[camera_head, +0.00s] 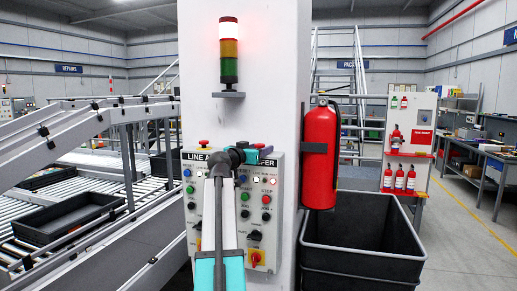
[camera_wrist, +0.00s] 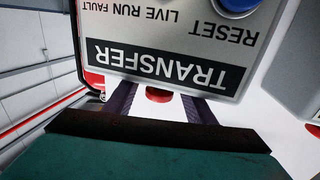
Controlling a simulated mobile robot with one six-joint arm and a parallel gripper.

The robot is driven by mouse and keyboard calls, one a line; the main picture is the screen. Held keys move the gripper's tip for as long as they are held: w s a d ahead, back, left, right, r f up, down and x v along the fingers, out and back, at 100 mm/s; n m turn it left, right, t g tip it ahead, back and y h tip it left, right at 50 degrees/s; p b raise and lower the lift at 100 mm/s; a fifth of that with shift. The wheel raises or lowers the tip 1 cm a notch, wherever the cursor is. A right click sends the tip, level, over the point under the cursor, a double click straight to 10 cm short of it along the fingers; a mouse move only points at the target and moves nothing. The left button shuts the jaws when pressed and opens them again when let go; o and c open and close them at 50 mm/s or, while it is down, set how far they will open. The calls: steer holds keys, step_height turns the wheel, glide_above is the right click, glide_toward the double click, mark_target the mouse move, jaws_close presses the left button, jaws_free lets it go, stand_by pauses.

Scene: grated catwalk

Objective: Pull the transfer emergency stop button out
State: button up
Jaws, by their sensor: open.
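The transfer panel (camera_head: 273,232) is the right half of a grey control box on the white column. Its TRANSFER label (camera_wrist: 165,65) appears upside down in the wrist view. The red emergency stop button (camera_wrist: 158,95) shows just beyond that label, at the box's top edge, between my two dark fingers. My gripper (camera_wrist: 160,103) is open around it, with a finger on each side; I cannot tell whether either touches it. In the head view my gripper (camera_head: 243,155) covers part of the label and mostly hides the button.
Another red button (camera_head: 204,143) tops the line A half at left. A blue reset button (camera_wrist: 237,5) is near the label. A fire extinguisher (camera_head: 320,157) hangs right of the box, above a dark bin (camera_head: 362,260). A conveyor (camera_head: 125,238) runs at left.

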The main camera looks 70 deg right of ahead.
steer(key=shift+d, duration=0.1)
steer(key=c, duration=1)
steer(key=shift+c, duration=0.2)
steer(key=shift+r+b, duration=0.1)
steer(key=shift+b, duration=0.2)
steer(key=shift+r+b, duration=0.6)
steer(key=shift+r, duration=0.2)
steer(key=o, duration=1)
steer(key=shift+o, duration=0.2)
